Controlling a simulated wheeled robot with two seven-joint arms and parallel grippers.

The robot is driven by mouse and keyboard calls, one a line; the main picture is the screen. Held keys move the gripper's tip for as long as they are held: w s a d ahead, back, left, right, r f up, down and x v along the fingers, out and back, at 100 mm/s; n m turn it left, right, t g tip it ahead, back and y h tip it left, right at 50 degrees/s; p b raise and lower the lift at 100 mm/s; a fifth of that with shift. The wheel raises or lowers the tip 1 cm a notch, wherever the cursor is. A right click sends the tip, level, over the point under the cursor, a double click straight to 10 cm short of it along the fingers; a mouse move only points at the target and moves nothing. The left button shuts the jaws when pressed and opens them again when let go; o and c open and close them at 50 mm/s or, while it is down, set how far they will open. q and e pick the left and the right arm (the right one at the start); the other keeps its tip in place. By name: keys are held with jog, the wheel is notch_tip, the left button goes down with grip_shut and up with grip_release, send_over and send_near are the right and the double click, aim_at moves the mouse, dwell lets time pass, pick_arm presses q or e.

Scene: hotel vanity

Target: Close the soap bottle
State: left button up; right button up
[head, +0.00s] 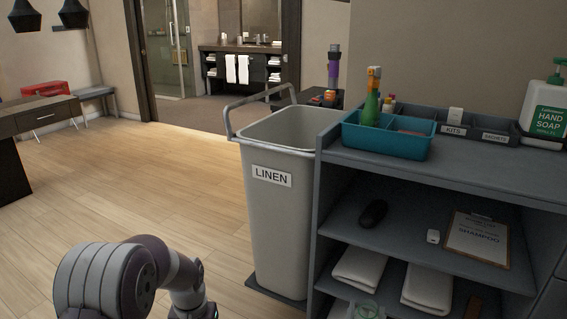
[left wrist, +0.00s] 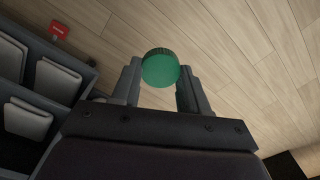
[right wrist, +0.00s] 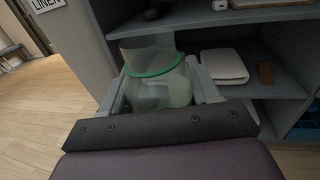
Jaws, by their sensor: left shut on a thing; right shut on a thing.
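A clear bottle with a green ring (right wrist: 150,72) is held between the fingers of my right gripper (right wrist: 160,88) in the right wrist view. In the head view, the top of this bottle (head: 367,310) just shows at the bottom edge. A round green cap (left wrist: 160,68) is held between the fingers of my left gripper (left wrist: 159,85) in the left wrist view, above the wooden floor. The cap and the bottle are apart. My left gripper is outside the head view; only part of my left arm shows at lower left.
The grey cart (head: 470,175) stands at right with folded towels (head: 428,287), a clipboard (head: 478,240) and a teal caddy (head: 400,143). A hand soap pump bottle (head: 543,115) stands on top. The linen bin (head: 268,215) is left of the cart.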

dwell(0.4)
jog(key=s+a, duration=0.1)
jog(key=a, duration=0.8)
jog(key=s+a+r, duration=0.1)
jog(key=s+a, duration=0.1)
jog(key=a, duration=0.7)
jog(key=shift+s+a, duration=0.3)
jog(key=shift+a, duration=0.1)
